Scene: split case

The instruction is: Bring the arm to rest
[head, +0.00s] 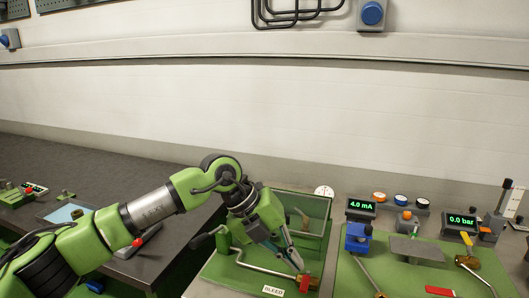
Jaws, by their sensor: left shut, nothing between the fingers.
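My left arm (150,207) comes in from the lower left and is green with a silver section. My left gripper (290,255) points down and to the right over the green panel marked BLEED (272,290). Its fingers are shut with nothing between them. It is in front of a clear-sided green box (312,212), and I cannot tell whether it touches the bent metal pipe there. My right gripper is not in view.
A second green panel (408,285) at the right carries a blue valve (357,237), a 4.0 mA display (361,206) and a 0.0 bar display (461,222). A dark bench (90,165) at the left holds small green parts. The air above the benches looks clear.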

